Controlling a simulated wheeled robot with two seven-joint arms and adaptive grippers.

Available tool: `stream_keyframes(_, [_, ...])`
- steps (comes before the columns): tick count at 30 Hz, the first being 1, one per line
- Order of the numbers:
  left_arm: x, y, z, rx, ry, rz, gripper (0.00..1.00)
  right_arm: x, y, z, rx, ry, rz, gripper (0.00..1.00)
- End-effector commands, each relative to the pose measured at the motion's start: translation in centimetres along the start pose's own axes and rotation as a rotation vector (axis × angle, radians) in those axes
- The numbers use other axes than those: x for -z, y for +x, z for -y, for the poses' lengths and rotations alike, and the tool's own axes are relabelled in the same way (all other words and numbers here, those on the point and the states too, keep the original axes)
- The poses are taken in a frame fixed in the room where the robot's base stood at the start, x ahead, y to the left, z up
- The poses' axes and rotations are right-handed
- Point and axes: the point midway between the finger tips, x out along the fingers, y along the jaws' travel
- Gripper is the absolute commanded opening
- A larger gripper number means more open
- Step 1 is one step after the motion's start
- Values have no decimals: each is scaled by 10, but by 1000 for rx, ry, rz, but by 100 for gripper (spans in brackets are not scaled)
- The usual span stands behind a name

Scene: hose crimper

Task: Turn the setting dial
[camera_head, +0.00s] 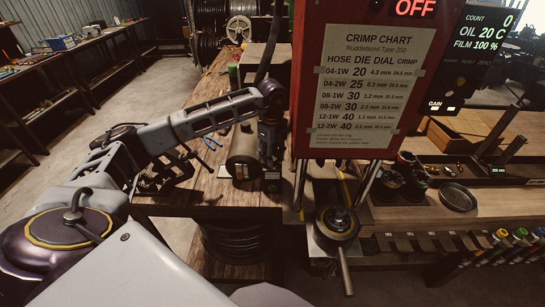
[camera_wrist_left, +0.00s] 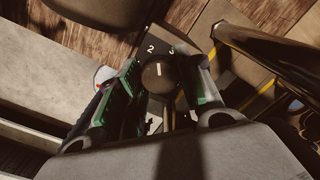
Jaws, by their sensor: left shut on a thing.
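The setting dial (camera_wrist_left: 159,72) is a round black knob with a short white pointer line. In the head view the left gripper (camera_head: 271,183) points down beside the crimper; the dial is hidden there. The red crimper panel (camera_head: 309,80) carries a crimp chart and a display reading OFF. My right gripper is not in view.
A lever handle (camera_head: 346,272) sticks out below the crimper. A round metal dish (camera_head: 458,197) and small cups (camera_head: 411,184) stand on the bench at right. A dark cylinder (camera_head: 243,153) lies behind my left gripper. Metal rods (camera_wrist_left: 262,50) pass close by in the wrist view.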

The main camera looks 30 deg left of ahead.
Motion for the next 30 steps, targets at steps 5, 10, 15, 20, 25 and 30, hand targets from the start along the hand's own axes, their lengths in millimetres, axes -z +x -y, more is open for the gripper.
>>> stream_keyframes(5, [0, 1, 1, 3, 93, 0, 12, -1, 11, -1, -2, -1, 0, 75])
stream_keyframes(10, [0, 2, 1, 4, 182, 0, 12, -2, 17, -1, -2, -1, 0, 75])
stream_keyframes(15, [0, 1, 1, 3, 271, 0, 12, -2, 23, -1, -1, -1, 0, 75])
stream_keyframes(20, [0, 0, 1, 3, 329, 0, 12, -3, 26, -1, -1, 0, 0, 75])
stream_keyframes(25, [0, -1, 1, 3, 345, 1, 12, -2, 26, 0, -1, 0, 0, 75])
stream_keyframes(30, [0, -1, 1, 3, 343, 1, 12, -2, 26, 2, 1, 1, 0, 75])
